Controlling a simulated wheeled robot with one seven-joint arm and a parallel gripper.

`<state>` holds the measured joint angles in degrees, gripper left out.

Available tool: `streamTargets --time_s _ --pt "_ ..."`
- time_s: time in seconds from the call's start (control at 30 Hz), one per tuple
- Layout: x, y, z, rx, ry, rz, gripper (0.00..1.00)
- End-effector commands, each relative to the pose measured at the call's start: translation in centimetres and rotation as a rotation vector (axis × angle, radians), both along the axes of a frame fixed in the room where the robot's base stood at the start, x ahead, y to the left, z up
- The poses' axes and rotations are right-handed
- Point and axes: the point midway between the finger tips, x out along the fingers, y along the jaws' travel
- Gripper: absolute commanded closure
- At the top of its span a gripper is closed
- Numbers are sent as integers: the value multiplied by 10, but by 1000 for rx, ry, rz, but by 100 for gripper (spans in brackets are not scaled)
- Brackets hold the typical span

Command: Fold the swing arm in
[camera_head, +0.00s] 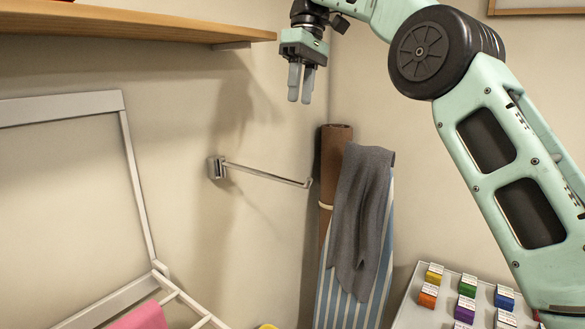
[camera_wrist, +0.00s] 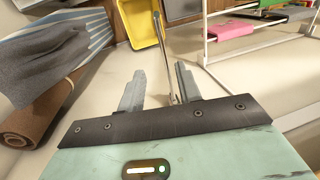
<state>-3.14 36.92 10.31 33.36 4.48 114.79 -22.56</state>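The swing arm (camera_head: 266,174) is a thin metal bar on a wall bracket (camera_head: 216,167). In the head view it reaches out to the right, its free end near the brown roll. My gripper (camera_head: 301,82) is above the bar's free end, fingers pointing down, and looks apart from it. In the wrist view the swing arm (camera_wrist: 165,55) runs lengthwise between the lines of my two fingers, nearer the right one. My gripper (camera_wrist: 160,75) is open there, with no object held. How far the bar lies below the fingertips is hard to tell.
A brown roll (camera_head: 335,140), grey cloth (camera_head: 360,205) and blue-striped board (camera_head: 384,235) stand in the corner. A wooden shelf (camera_head: 130,25) is upper left. A white rack (camera_head: 140,190) with pink cloth (camera_head: 142,317) is left. Small coloured boxes sit on a surface (camera_head: 415,312) lower right.

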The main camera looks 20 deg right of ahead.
Motion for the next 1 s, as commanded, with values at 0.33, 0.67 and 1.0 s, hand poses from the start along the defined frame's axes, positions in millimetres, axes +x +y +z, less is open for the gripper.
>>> streamTargets --time_s 0.33,0.67,1.0 --pt "-8 9 -57 -2 2 1 66" --pt "-15 18 -112 -2 3 1 66" --pt "-19 26 -158 0 1 1 66"
